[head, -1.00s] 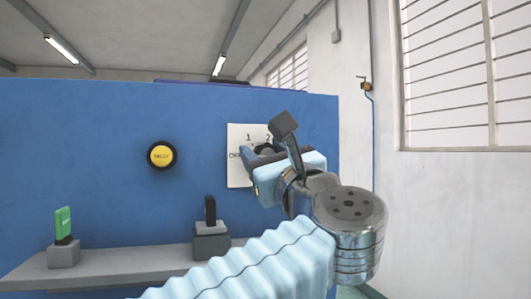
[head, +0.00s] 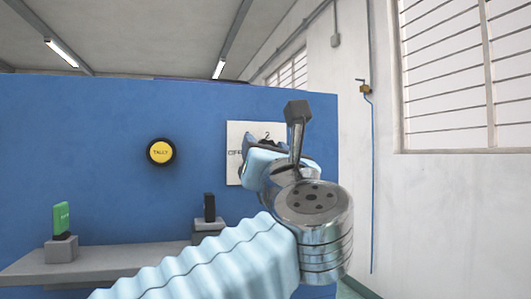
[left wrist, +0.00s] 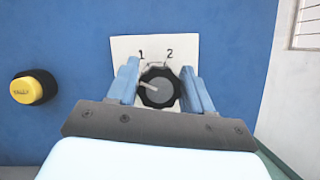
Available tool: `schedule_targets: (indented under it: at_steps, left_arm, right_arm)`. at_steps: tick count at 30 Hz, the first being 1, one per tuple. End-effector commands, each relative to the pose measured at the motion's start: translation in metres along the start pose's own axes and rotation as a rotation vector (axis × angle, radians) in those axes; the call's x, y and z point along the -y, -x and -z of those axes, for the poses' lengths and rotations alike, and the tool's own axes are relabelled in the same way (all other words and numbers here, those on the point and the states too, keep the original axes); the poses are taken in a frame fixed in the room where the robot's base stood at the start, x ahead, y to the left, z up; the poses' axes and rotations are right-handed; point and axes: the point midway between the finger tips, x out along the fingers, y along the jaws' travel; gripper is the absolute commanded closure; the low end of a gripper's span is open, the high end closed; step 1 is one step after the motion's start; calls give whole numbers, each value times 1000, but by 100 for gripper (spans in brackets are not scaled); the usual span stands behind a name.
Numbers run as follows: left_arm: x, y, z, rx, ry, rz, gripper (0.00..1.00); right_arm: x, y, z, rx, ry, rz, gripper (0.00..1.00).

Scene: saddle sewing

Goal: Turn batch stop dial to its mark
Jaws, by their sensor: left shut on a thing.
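The batch stop dial (left wrist: 162,90) is a black scalloped knob with a grey centre on a white plate (left wrist: 122,50) marked 1 and 2. Its pale pointer line points left, slightly up, below the 1. My left gripper (left wrist: 163,88) is shut on the dial, with one blue finger on each side of it. In the head view the left gripper (head: 272,145) is at the white plate (head: 235,135), and my wrist hides most of the dial and the plate's right part. My right gripper is in neither view.
A yellow button marked TALLY (head: 160,152) is on the blue panel (head: 90,130), left of the plate. Below, a grey shelf (head: 120,262) carries a green block (head: 61,219) and a black upright piece (head: 209,207), each on a grey base.

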Motion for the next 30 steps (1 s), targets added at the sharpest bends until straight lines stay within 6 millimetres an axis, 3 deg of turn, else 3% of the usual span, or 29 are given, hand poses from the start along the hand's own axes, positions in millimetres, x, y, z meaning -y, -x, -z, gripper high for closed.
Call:
schedule_targets:
  at_steps: [15,30]
  left_arm:
    - [1,-1,-2,-1,-391,163,80]
    - [3,0,0,0,-530,220,80]
  right_arm:
    - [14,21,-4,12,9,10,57]
    - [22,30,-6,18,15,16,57]
